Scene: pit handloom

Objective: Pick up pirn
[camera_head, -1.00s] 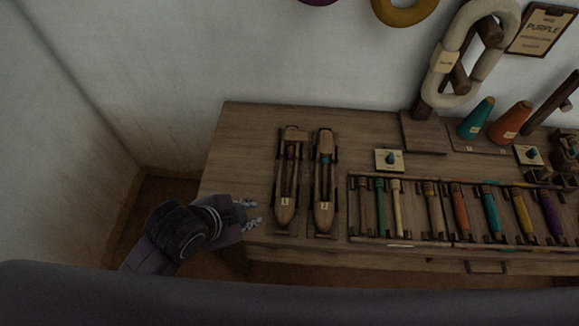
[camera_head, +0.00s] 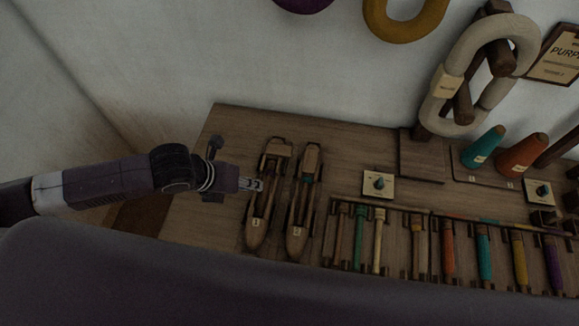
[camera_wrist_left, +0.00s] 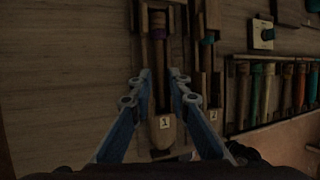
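My left gripper (camera_head: 258,185) reaches in from the left, its fingertips at the edge of the left wooden shuttle (camera_head: 255,238). In the left wrist view the gripper (camera_wrist_left: 159,78) is open, its two blue fingers apart on either side of the shuttle (camera_wrist_left: 165,132), with nothing gripped. A slim pirn (camera_wrist_left: 158,55) with a purple band lies in that shuttle's slot. The second shuttle (camera_head: 297,240), just right of it, holds a pirn with a teal band. Several pirns, among them a green one (camera_head: 359,238) and an orange one (camera_head: 448,262), lie in a rack. My right gripper is not in view.
The wooden table (camera_head: 225,130) is bare behind the shuttles. Teal (camera_head: 485,147) and orange (camera_head: 522,154) cones and a pale yarn hank (camera_head: 440,110) are at the back right.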

